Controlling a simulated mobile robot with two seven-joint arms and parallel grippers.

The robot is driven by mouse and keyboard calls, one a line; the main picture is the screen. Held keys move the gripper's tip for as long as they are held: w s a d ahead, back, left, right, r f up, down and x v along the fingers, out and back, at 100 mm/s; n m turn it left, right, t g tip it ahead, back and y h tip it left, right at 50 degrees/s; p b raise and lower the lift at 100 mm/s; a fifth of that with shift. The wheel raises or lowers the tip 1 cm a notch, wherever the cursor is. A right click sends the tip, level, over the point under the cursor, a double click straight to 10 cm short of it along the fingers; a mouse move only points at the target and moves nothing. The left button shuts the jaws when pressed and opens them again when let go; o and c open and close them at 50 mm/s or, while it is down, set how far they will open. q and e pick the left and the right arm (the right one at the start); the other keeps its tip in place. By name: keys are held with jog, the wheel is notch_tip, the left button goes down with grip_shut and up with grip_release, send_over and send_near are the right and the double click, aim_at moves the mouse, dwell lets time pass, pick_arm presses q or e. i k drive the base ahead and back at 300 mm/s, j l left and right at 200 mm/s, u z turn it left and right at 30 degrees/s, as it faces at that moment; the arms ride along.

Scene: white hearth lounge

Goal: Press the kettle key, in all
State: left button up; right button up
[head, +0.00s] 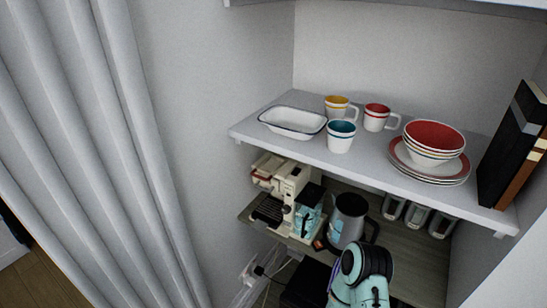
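A dark grey kettle (347,222) stands upright on the lower shelf, its handle toward the right. A small red and dark piece (319,244) shows low at its left side; I cannot tell if it is the key. My teal and black arm comes up from the bottom edge, in front of the kettle's lower part, and seems to be the right one. A teal and black part (306,213) between the coffee machine and the kettle has my arm's colours, but no fingertips can be made out. My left gripper is not in view.
A cream coffee machine (287,187) stands left of the kettle, and several grey canisters (416,216) to the right. The upper shelf (310,152) overhangs them with a white dish (292,122), cups, stacked bowls (434,138) and books (510,145).

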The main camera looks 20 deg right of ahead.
aim_at(318, 244)
jog(key=z, duration=1.35)
